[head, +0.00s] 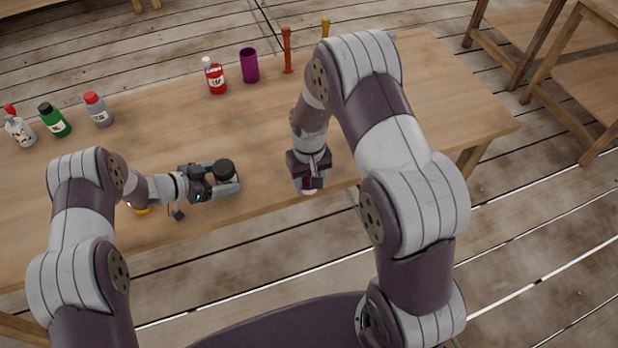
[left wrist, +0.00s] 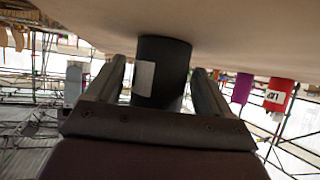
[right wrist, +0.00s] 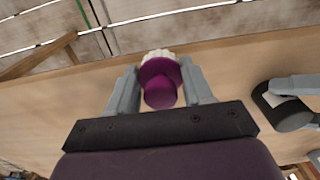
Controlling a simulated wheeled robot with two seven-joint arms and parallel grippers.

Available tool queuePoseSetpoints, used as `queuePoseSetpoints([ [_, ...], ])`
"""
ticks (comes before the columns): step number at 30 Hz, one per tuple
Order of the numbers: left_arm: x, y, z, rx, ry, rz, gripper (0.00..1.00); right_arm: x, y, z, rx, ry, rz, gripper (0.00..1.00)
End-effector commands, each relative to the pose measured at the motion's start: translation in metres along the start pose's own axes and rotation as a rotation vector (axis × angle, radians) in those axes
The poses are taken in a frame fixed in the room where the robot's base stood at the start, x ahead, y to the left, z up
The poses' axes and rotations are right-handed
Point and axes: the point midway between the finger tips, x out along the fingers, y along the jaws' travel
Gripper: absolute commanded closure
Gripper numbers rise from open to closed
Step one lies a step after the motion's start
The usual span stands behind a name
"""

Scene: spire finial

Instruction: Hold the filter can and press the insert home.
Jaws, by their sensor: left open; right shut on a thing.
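The filter can, a black cylinder (head: 224,168), stands on the table near its front edge. In the left wrist view the can (left wrist: 165,62) shows a pale label and sits between the fingers of my left gripper (left wrist: 158,85), which is open around it. My right gripper (head: 308,181) is shut on the insert, a purple piece (right wrist: 160,88) with a whitish ridged end. It holds the insert to the right of the can, near the front table edge. The can's inside is not clear to see. The can also shows at the right of the right wrist view (right wrist: 284,108).
Along the back of the table (head: 400,130) stand a red bottle (head: 215,78), a purple cup (head: 249,66) and an orange post (head: 287,52). Several bottles stand at the left. A yellow item (head: 142,210) is partly hidden by my left arm. The table's right side is clear.

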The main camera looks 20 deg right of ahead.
Motion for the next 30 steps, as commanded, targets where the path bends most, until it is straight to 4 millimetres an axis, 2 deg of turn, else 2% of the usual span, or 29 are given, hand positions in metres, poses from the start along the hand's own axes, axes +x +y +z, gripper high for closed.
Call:
queuePoseSetpoints([
  [10, 0.0042, -0.0004, -0.0009, 0.0, 0.0, -0.001, 0.19, 0.0022, 0.0, -0.0001, 0.0, 0.0, 0.0, 0.83],
  [13, 0.0041, -0.0004, -0.0009, 0.0, 0.0, -0.001, 0.51, 0.0022, 0.0, -0.0001, 0.0, 0.0, 0.0, 0.83],
  [14, 0.0041, -0.0004, -0.0008, 0.0, 0.0, -0.001, 0.52, 0.0022, 0.0, -0.0001, 0.0, 0.0, 0.0, 0.83],
  [30, 0.0041, -0.0003, -0.0006, 0.0, 0.0, -0.001, 0.52, 0.0023, 0.0, -0.0001, 0.0, 0.0, 0.0, 0.83],
])
